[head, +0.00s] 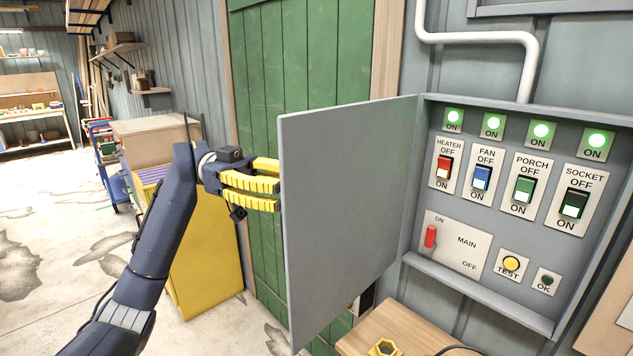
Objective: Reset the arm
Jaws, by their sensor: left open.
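My left gripper (262,185), with yellow fingers, is open beside the left edge of the grey panel door (345,200). The door hides the fingertips in part, and I cannot tell whether they touch it. The door stands swung open to the left of the electrical box (480,288). Inside are the heater switch (444,167), fan switch (482,178), porch switch (524,189) and socket switch (573,204). Green lamps marked ON glow above them. The red main lever (430,236) points up to ON. A yellow test button (511,263) sits below. My right gripper is out of view.
A wooden surface (400,325) below the box holds a yellow nut-shaped part (384,347). A green plank door (300,60) is behind the panel door. A yellow cabinet (205,255) and a blue cart (112,180) stand at left. The floor at far left is clear.

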